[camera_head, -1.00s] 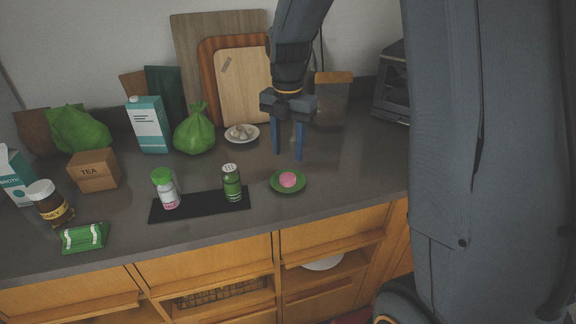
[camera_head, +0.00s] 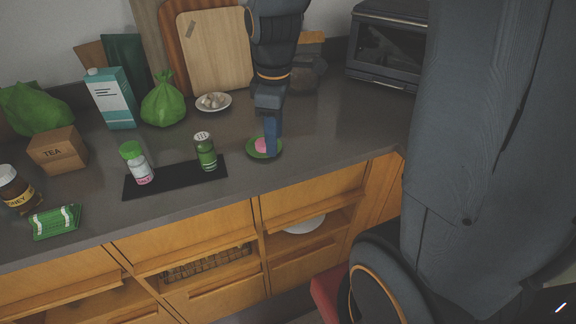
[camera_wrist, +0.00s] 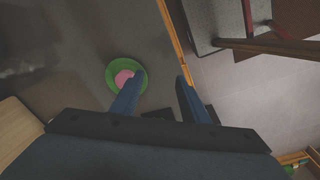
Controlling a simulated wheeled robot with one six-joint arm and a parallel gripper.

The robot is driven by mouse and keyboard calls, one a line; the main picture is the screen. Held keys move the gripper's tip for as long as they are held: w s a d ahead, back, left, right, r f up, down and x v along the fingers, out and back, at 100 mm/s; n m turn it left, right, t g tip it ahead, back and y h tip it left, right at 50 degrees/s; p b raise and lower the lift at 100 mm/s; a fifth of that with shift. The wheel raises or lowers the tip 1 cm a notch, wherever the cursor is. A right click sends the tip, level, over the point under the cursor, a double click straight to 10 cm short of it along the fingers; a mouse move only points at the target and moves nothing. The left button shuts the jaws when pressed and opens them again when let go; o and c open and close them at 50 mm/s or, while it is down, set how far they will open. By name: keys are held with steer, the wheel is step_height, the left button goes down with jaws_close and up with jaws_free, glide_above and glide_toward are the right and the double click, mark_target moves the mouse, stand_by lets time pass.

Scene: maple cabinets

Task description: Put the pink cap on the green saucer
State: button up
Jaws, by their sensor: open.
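The pink cap (camera_head: 261,145) sits on the green saucer (camera_head: 251,153) near the counter's front edge. In the wrist view the cap (camera_wrist: 123,77) lies inside the rim of the saucer (camera_wrist: 113,87). My gripper (camera_head: 271,154) is over the saucer's right part in the head view and hides some of it. In the wrist view my gripper (camera_wrist: 161,92) has its two blue fingers apart with nothing between them. The left finger overlaps the saucer's edge in that view, and the cap is outside the fingers.
A white plate of garlic-like bulbs (camera_head: 213,102) is behind. A toaster oven (camera_head: 388,45) is at the back right. The counter right of the saucer is clear.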

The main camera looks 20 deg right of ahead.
steer(key=s+f+m, duration=0.3)
steer(key=s+m, duration=0.5)
steer(key=m, duration=0.3)
steer(key=shift+f+m+t, duration=0.25)
steer(key=shift+m+t, duration=0.05)
